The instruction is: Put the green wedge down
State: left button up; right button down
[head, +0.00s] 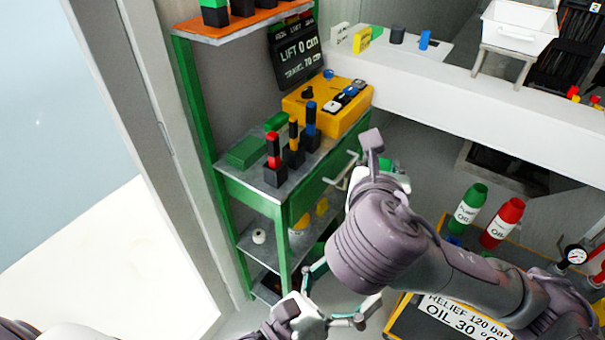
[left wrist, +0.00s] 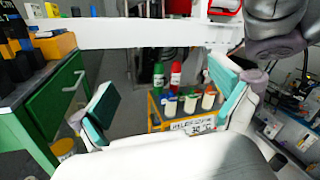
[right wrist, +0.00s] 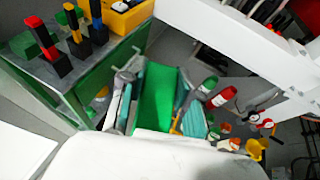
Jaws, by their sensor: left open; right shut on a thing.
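The green wedge (right wrist: 158,98) shows in the right wrist view between the teal pads of my right gripper (right wrist: 157,108), which is shut on it. In the head view my right gripper (head: 362,184) is beside the front of the green cabinet, and the wedge is hidden behind my arm there. My left gripper (head: 343,287) is open and empty, low in front of the cabinet. Its two spread fingers (left wrist: 168,100) also show in the left wrist view with nothing between them.
The green cabinet (head: 252,196) has a grey top holding green blocks (head: 246,152), several dark-based posts with coloured tops (head: 273,161) and a yellow control box (head: 328,103). A white beam (head: 450,96) runs across the back. Green (head: 470,207) and red (head: 503,222) oil bottles stand at the right.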

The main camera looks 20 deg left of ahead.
pick_arm(q)
jog(key=w+a+r+n+g+h, duration=0.5)
jog(key=n+g, duration=0.3)
jog(key=n, duration=0.3)
jog(key=w+a+r+n+g+h, duration=0.2)
jog(key=w+a+r+n+g, duration=0.2)
jog(key=w+a+n+g, duration=0.45)
jog(key=d, duration=0.4)
jog(key=s+d+n+t, duration=0.1)
jog(key=d, duration=0.4)
jog(key=s+d+n, duration=0.1)
jog(key=d, duration=0.4)
jog(key=shift+s+r+t, duration=0.15)
jog(key=shift+s+t, duration=0.1)
